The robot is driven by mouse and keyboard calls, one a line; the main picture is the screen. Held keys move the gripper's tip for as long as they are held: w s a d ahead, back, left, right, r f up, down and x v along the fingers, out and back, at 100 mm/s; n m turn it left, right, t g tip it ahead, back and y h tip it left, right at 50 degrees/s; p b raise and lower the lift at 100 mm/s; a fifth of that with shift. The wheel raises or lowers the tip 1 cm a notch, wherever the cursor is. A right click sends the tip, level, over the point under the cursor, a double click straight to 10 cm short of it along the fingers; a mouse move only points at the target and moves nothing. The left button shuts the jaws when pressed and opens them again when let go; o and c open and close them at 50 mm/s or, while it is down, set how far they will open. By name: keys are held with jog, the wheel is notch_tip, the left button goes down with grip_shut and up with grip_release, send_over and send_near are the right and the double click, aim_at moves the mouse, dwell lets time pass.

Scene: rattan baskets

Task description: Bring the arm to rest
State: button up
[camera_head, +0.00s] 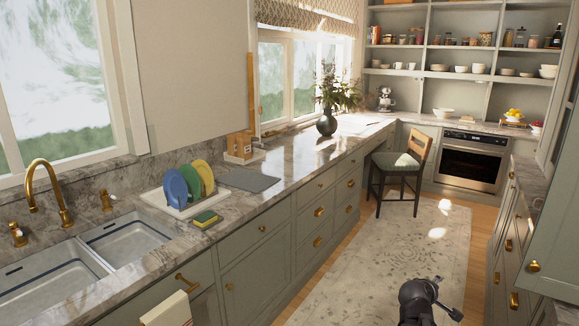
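My black arm (416,297) shows at the bottom edge, right of centre, above the patterned rug. Its end, which seems to be my gripper (446,298), points to the right. It is small and dark, and I cannot tell whether it is open or shut. No object shows at it. The lower part of the arm is cut off by the frame.
A long marble counter (290,178) with drawers runs along the left. A double sink (80,258), a rack of coloured plates (176,190) and a vase (327,122) are on it. A chair (402,165) stands beyond the rug (385,255). Cabinets (515,240) border the right.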

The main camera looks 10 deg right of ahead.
jog(key=w+a+f+m+g+y, duration=0.1)
jog(key=a+f+m+y, duration=0.15)
jog(key=a, duration=0.65)
jog(key=w+a+f+m+g+y, duration=0.1)
jog(key=a+f+y, duration=0.2)
jog(key=a, duration=0.6)
jog(key=s+a+f+g+y, duration=0.1)
jog(key=s+a+g+y, duration=0.1)
jog(key=a, duration=0.7)
jog(key=s+a+f+m+g+y+p, duration=0.1)
jog(key=s+a+g+y, duration=0.1)
jog(key=a, duration=0.8)
jog(key=shift+s+a+f+y+p, duration=0.15)
jog(key=shift+s+a+y+p, duration=0.2)
jog(key=shift+y, duration=0.1)
jog(key=shift+m, duration=0.25)
jog(key=shift+c, duration=1.4)
jog(key=shift+d, duration=0.1)
